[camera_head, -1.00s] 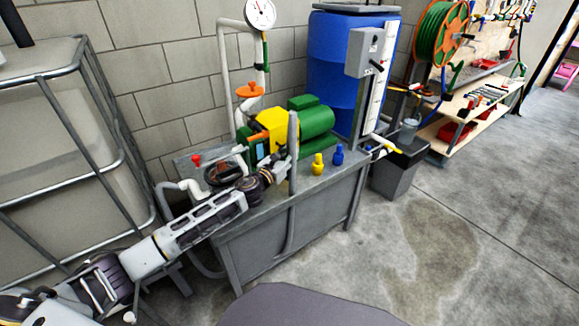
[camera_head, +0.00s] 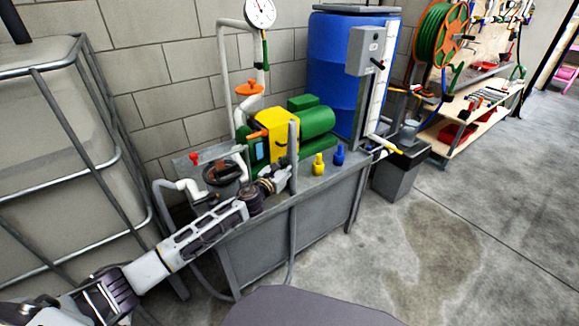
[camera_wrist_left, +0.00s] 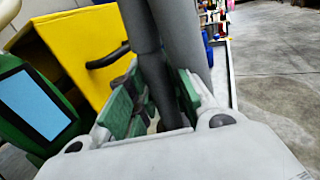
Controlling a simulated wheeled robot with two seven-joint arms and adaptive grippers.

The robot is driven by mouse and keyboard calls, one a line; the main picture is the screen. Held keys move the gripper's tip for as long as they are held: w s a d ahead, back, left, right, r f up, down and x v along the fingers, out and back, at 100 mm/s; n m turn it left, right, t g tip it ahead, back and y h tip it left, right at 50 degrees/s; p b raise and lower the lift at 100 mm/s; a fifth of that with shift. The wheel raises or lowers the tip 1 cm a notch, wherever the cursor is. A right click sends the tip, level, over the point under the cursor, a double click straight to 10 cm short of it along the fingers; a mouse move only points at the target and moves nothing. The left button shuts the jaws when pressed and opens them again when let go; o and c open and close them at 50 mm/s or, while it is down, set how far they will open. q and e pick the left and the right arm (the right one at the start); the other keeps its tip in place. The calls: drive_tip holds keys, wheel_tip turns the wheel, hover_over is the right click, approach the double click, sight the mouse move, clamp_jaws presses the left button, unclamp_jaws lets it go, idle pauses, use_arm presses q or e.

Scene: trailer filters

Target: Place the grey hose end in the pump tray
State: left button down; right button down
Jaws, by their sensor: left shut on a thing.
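The grey hose (camera_head: 293,150) stands upright in front of the yellow and green pump (camera_head: 285,133). Its lower part hangs down the front of the grey bench. My left gripper (camera_head: 280,183) is shut on the grey hose, low on its upright part, by the front edge of the bench top. In the left wrist view, two grey tube lengths run up from between the green finger pads (camera_wrist_left: 160,105), one darker than the other. The hose end inside the jaws is hidden. The pump tray appears to be the grey bench top (camera_head: 325,181) under the pump.
A yellow fitting (camera_head: 318,165) and a blue fitting (camera_head: 339,155) stand on the bench right of my gripper. A blue barrel (camera_head: 331,62) stands behind. The floor in front is clear.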

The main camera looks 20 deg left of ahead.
use_arm(q)
drive_tip(key=shift+f, duration=0.1)
use_arm(e)
drive_tip(key=shift+f, duration=0.1)
idle(0.3)
use_arm(q)
drive_tip(key=c, duration=1.3)
unclamp_jaws()
use_arm(e)
drive_tip(key=shift+s, duration=0.1)
use_arm(q)
drive_tip(key=shift+v, duration=1.05)
drive_tip(key=p+v, duration=0.1)
drive_tip(key=v, duration=0.8)
drive_tip(key=shift+s+a+p, duration=0.2)
drive_tip(key=shift+s+p, duration=0.1)
drive_tip(key=shift+s, duration=0.1)
use_arm(e)
drive_tip(key=shift+d+r+g, duration=0.15)
drive_tip(key=shift+d+r, duration=0.05)
drive_tip(key=shift+r, duration=0.7)
drive_tip(key=shift+d+r+g, duration=0.15)
drive_tip(key=shift+r, duration=0.7)
